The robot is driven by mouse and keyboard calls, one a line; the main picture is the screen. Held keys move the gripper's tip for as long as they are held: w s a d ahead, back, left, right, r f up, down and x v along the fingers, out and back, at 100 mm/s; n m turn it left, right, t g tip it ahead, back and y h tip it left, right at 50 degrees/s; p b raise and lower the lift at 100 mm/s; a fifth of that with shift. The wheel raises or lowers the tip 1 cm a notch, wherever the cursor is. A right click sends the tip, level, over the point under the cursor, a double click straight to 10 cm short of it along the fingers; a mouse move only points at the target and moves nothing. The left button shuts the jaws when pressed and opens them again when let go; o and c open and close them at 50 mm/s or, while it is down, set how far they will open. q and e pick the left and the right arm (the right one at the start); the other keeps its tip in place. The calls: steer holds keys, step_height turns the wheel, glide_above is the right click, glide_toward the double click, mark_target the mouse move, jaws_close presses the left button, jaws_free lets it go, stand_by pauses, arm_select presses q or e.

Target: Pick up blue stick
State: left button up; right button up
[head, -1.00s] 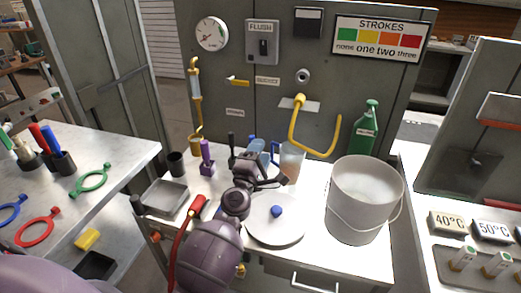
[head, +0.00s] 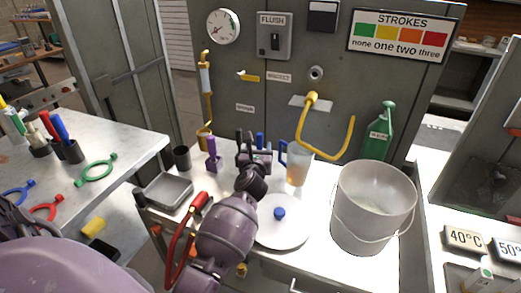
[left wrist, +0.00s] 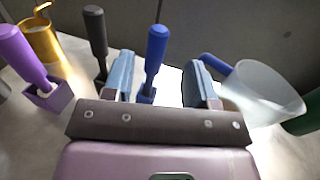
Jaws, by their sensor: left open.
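The blue stick (left wrist: 156,52) stands upright in a small blue holder (left wrist: 147,96) on the counter in the left wrist view. In the head view the blue stick (head: 260,139) shows only in part behind my left gripper (head: 254,150). My left gripper, also in the left wrist view (left wrist: 160,68), is open and points at the back of the counter. The stick appears between its two fingers, nearer the left finger; I cannot tell whether it is touched. My right gripper is not in view.
A purple stick (left wrist: 17,48) and a dark stick (left wrist: 95,30) stand left of the blue one. A jug with a blue handle (head: 299,163) stands close right. A white bucket (head: 372,205) and a round white lid (head: 283,234) are nearer the front.

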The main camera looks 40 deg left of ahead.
mark_target(259, 143)
arm_select(q)
steer(key=shift+x, duration=0.95)
steer(key=shift+w+a+f+b, duration=0.15)
steer(key=shift+w+a+b, duration=0.05)
steer(key=shift+a+b, duration=0.1)
steer(key=x, duration=0.1)
steer(key=b+x, duration=0.1)
steer(key=x, duration=0.1)
steer(key=shift+w+a+f, duration=0.15)
steer(key=shift+f, duration=0.25)
steer(key=shift+w+a+r, duration=0.1)
steer(key=shift+w+a, duration=0.05)
steer(key=shift+w, duration=0.15)
steer(key=shift+w+r, duration=0.1)
steer(key=shift+r, duration=0.05)
jaws_close()
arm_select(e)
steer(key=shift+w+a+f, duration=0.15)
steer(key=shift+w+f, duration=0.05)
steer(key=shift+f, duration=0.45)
